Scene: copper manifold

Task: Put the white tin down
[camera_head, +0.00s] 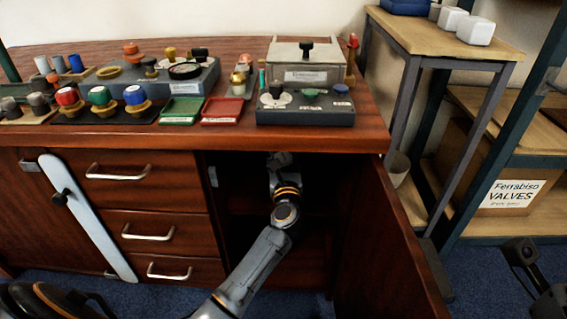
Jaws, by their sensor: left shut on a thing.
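My left arm reaches into the open cabinet (315,215) under the worktop. My left gripper (280,160) is just below the worktop's front edge, in the dark opening. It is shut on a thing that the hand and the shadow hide. I cannot make out a white tin at the gripper. Part of my right arm shows at the lower right edge; I cannot make out its fingers.
The open cabinet door (385,240) stands right of my left arm. Drawers (145,225) are to the left. The worktop (210,135) holds colored knobs, trays and a grey box (306,62). White lidded containers (475,30) stand on the side table (440,40).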

